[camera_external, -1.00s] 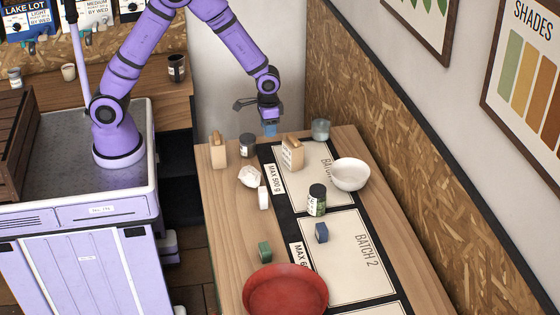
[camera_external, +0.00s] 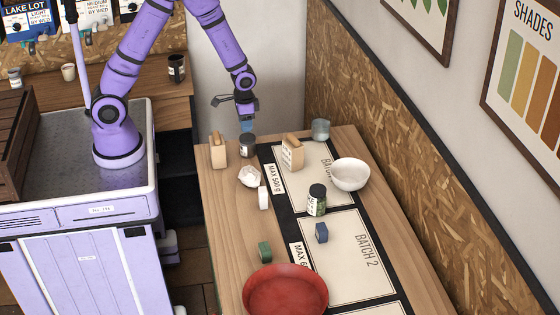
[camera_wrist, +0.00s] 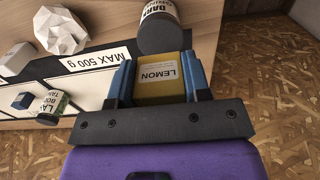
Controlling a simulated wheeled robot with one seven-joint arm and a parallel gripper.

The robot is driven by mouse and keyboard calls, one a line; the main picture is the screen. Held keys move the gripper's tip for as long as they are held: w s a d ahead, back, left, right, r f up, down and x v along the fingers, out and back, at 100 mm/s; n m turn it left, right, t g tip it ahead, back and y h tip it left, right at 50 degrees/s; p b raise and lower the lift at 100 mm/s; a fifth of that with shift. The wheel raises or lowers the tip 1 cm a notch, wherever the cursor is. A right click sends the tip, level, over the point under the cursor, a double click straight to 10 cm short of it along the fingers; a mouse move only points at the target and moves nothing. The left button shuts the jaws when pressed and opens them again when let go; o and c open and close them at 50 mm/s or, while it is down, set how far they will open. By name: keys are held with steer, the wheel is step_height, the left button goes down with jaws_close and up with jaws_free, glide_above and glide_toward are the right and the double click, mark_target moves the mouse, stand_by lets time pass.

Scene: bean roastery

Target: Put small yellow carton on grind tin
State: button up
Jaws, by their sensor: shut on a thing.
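My gripper (camera_external: 247,124) is shut on a small yellow carton (camera_wrist: 160,88) with a white label reading LEMON, held between the blue fingers (camera_wrist: 158,82) in the wrist view. The carton is hard to make out in the external view. A dark tin (camera_external: 248,147) with a pale label stands at the table's far end, just under my gripper in the external view. It also shows in the wrist view (camera_wrist: 160,34), beyond the carton, with a label beginning DARK. The carton appears above the tin, but I cannot tell whether they touch.
A tan bag (camera_external: 218,152) stands left of the tin, and another (camera_external: 292,153) to the right. A white faceted object (camera_external: 249,177) is in front. A glass jar (camera_external: 320,129), white bowl (camera_external: 350,174), green-labelled jar (camera_external: 316,200) and red bowl (camera_external: 286,293) also occupy the table (camera_external: 228,235).

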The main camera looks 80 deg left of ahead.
steer(key=shift+f, duration=1.8)
steer(key=shift+f, duration=0.15)
steer(key=o, duration=1)
step_height(320, 180, up, 12)
steer(key=shift+r, duration=0.15)
step_height(320, 180, up, 8)
steer(key=f+t, duration=0.1)
glide_above(246, 137)
steer(key=s, duration=0.3)
steer(key=s+r+t, duration=0.2)
steer(key=s+r, duration=0.5)
steer(key=r, duration=0.2)
steer(key=s+r, duration=0.2)
steer(key=s, duration=0.3)
steer(key=s+r+t, duration=0.1)
steer(key=s+r, duration=0.1)
steer(key=s, duration=0.3)
steer(key=s+d+r+t, duration=0.1)
steer(key=s+r, duration=0.2)
steer(key=s, duration=0.2)
steer(key=shift+s+r, duration=0.1)
